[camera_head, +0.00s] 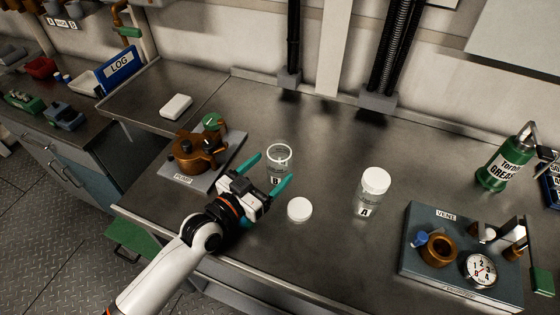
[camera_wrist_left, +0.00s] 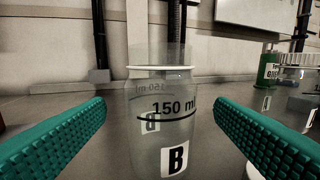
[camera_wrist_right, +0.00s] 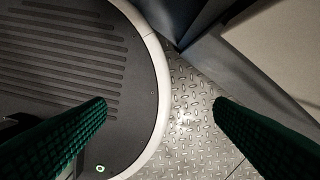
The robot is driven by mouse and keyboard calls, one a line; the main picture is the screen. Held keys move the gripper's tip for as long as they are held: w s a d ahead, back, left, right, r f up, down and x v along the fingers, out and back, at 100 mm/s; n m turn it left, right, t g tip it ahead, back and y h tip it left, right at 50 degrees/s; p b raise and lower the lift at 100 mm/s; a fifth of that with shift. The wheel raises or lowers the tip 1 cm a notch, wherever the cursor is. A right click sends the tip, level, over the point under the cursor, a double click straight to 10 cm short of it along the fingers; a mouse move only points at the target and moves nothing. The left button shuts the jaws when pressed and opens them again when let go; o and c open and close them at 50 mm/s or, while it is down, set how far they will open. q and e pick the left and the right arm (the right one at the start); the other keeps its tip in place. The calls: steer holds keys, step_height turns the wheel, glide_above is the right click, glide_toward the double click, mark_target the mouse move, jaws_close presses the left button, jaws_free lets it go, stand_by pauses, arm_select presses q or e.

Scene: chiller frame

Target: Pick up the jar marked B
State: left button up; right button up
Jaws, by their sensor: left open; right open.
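The jar marked B (camera_head: 279,157) is a clear, open-topped jar with a white rim, standing upright on the metal bench. In the left wrist view the jar (camera_wrist_left: 163,115) shows a "150 ml" line and a black-on-white B label. My left gripper (camera_head: 271,172) is open, its green fingers pointing at the jar. In the left wrist view the jar stands centred between the fingers, with a gap on each side. My right gripper (camera_wrist_right: 160,105) is open and empty, above the floor and my base; it is out of the head view.
A white lid (camera_head: 299,209) lies just right of my left gripper. A lidded jar marked A (camera_head: 371,189) stands further right. A brown pump on a plate (camera_head: 191,157) is left of jar B. A gauge box (camera_head: 462,262) sits at the right. The bench behind jar B is clear.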

mark_target(285, 156)
arm_select(q)
steer(key=p+x, duration=0.1)
steer(key=x, duration=0.5)
steer(key=shift+r, duration=0.15)
steer(key=c, duration=1.1)
